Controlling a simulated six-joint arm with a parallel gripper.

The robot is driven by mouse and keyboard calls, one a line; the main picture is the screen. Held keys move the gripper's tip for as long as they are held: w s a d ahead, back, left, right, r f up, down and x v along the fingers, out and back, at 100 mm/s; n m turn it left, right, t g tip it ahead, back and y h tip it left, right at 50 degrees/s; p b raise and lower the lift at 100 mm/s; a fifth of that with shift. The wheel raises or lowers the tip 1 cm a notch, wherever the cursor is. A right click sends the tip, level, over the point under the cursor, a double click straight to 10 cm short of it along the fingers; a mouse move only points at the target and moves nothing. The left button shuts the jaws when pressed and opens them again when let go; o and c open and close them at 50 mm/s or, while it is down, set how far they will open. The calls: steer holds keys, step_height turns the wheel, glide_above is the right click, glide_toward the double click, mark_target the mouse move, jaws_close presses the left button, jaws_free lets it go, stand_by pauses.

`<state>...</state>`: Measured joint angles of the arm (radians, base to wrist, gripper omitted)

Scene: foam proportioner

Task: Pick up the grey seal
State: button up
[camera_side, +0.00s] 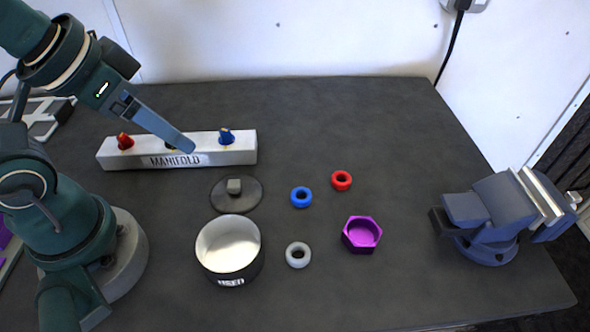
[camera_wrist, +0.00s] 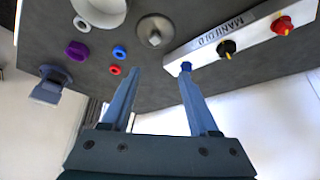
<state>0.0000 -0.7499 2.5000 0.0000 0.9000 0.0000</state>
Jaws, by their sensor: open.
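The grey seal (camera_side: 298,255) is a small pale ring lying flat on the dark table, between the round container and the purple hexagonal part. It also shows in the wrist view (camera_wrist: 81,24) as a whitish ring near the top left. My gripper (camera_side: 190,148) is in the air by the manifold in the side view, well away from the seal, up and to its left. In the wrist view my gripper (camera_wrist: 158,72) has its two fingers apart with nothing between them.
A blue ring (camera_side: 301,197) and a red ring (camera_side: 341,180) lie behind the seal. The container marked USED (camera_side: 258,262), a purple hexagonal part (camera_side: 377,247) and a dark lid (camera_side: 221,200) are nearby. The manifold (camera_side: 243,151) stands behind; a vise (camera_side: 487,212) is at right.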

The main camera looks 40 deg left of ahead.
steer(key=w+d+f+n+g+h, duration=0.1)
steer(key=w+d+n+g+h, duration=0.5)
steer(key=d, duration=0.3)
steer(key=n+g+h, duration=0.4)
steer(key=n+h, duration=0.3)
steer(key=n, duration=0.1)
glide_toward(294, 246)
steer(key=d, duration=0.3)
steer(key=shift+s+f, duration=0.2)
steer(key=shift+f, duration=0.05)
steer(key=shift+s+d+f, duration=0.1)
steer(key=shift+s+f, duration=0.1)
steer(key=shift+s+d+f, duration=0.1)
steer(key=shift+d+f, duration=0.05)
steer(key=shift+d, duration=0.05)
steer(key=shift+x, duration=2.3)
